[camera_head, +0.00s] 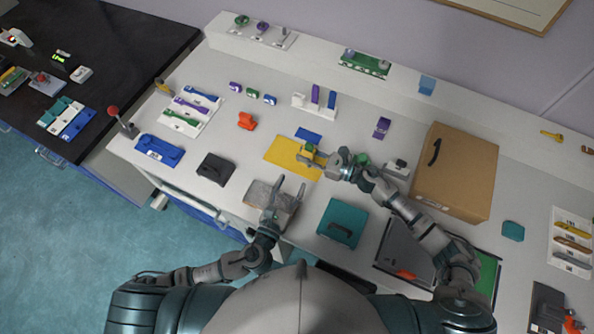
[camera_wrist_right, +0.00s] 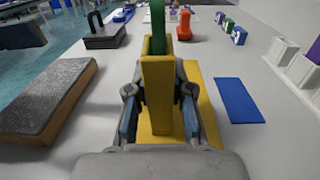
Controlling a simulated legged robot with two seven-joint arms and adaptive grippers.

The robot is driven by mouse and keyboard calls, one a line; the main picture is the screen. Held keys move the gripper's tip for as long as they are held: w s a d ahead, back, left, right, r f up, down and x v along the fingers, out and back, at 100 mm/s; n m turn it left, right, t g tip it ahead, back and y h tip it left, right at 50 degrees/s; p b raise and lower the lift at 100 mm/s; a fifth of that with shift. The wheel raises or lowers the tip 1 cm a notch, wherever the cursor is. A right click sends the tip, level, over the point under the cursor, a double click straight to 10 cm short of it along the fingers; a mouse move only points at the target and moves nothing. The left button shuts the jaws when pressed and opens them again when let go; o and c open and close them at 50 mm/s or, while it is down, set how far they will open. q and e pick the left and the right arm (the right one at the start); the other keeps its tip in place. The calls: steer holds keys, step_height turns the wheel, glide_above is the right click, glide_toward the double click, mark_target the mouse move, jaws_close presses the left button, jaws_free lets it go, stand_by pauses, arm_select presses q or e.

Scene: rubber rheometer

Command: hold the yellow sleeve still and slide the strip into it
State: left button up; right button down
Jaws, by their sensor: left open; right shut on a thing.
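The yellow sleeve (camera_head: 309,150) stands upright above the yellow mat (camera_head: 283,155). My right gripper (camera_head: 314,158) is shut on it. In the right wrist view the sleeve (camera_wrist_right: 157,85) fills the space between the fingers of my right gripper (camera_wrist_right: 158,112). A green upright piece (camera_wrist_right: 157,25) shows at the sleeve's top; I cannot tell whether it is inside or behind it, or whether it is the strip. My left gripper (camera_head: 288,187) is open and empty, above or beside a grey-topped block (camera_head: 259,192), left of and nearer than the sleeve.
A flat blue mat (camera_head: 308,134) lies behind the yellow one. A black case (camera_head: 215,168) is at the left, a teal case (camera_head: 342,222) in front. A large cardboard box (camera_head: 455,172) stands at the right. Racks with coloured pieces (camera_head: 187,110) are at the back left.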

stand_by(0.4)
steer(key=c, duration=0.9)
jaws_free()
steer(key=shift+c, duration=0.2)
steer(key=shift+d, duration=0.1)
